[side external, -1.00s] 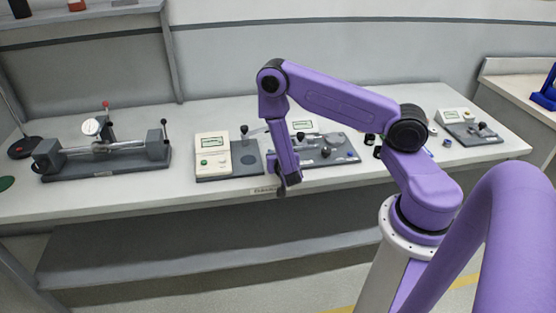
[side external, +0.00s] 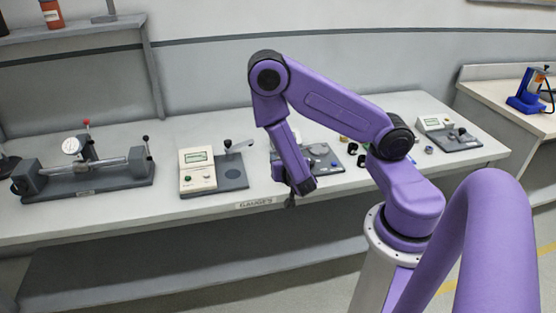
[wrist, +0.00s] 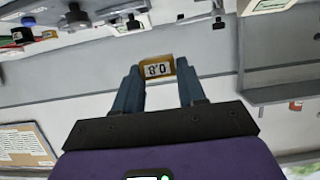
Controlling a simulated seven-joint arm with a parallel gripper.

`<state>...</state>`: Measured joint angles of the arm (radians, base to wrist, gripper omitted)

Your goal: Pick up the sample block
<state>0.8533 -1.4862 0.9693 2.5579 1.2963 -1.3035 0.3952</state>
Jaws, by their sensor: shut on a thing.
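The sample block (wrist: 158,69) shows in the wrist view as a small yellow-edged block with a white face and dark digits. It sits between the fingertips of my gripper (wrist: 158,77), one finger on each side, and the gripper is shut on it. Bench and wall lie beyond it, apart from it. In the side external view my gripper (side external: 290,201) hangs down at the front edge of the gauge bench. There the fingers are small and dark, and I cannot make out the block.
The bench (side external: 120,214) carries a dial gauge fixture (side external: 85,172), a white display unit (side external: 197,170) and another display unit (side external: 434,124) at right. Small dark parts lie near my arm. A blue device (side external: 527,95) stands on a second bench at right.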

